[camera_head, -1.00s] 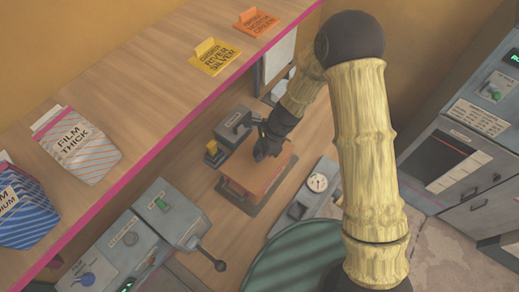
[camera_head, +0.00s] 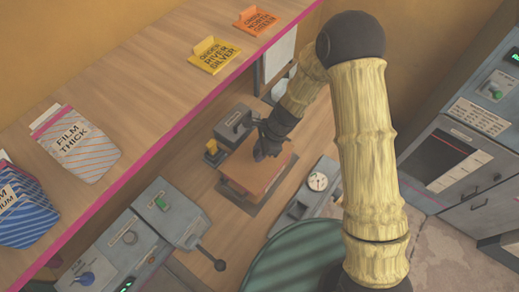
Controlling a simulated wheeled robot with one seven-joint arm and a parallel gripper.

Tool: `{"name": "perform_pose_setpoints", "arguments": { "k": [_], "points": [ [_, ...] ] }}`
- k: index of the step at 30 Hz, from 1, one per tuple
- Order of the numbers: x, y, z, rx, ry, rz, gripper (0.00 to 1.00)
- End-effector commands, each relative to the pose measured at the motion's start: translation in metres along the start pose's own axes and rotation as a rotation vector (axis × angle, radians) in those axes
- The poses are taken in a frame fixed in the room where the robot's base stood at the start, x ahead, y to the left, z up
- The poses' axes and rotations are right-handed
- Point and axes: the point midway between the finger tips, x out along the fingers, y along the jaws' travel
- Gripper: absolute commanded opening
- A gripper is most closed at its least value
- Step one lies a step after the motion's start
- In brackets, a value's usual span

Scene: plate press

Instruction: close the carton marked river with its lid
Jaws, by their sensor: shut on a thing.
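My gripper (camera_head: 267,149) is over a flat orange-brown lid (camera_head: 258,175) on the lower bench. It is shut on this lid near its far edge; the grip itself is small and partly hidden by the arm. The lid lies over or just above a carton, of which little shows, so I cannot tell whether it is fully seated. A dark grey mat (camera_head: 236,198) lies under them. I can read no river mark on the carton. A yellow order card (camera_head: 216,55) on the upper counter reads river and silver.
An orange card (camera_head: 257,20) and two film packs, one marked thick (camera_head: 76,143) and one blue-striped (camera_head: 25,205), are on the upper counter. Grey machines with a lever (camera_head: 219,264) and a dial gauge (camera_head: 318,182) flank the mat. A grey cabinet (camera_head: 460,165) stands right.

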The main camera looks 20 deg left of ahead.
Motion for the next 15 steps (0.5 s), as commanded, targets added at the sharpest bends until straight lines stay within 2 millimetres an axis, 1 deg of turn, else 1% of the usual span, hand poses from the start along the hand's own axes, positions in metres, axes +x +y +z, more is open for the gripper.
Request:
{"name": "perform_pose_setpoints", "arguments": {
  "k": [8,9,11,12,13,15],
  "points": [
    [-0.0001,-0.0001,-0.0001,0.0,0.0,0.0,0.07],
    [-0.0001,-0.0002,-0.0001,0.0,0.0,0.0,0.33],
    [-0.0002,-0.0002,-0.0001,0.0,0.0,0.0,0.45],
    [-0.0002,-0.0002,-0.0001,0.0,0.0,0.0,0.53],
    [-0.0002,-0.0001,-0.0001,0.0,0.0,0.0,0.55],
    [-0.0002,-0.0001,-0.0001,0.0,0.0,0.0,0.55]
  ]
}}
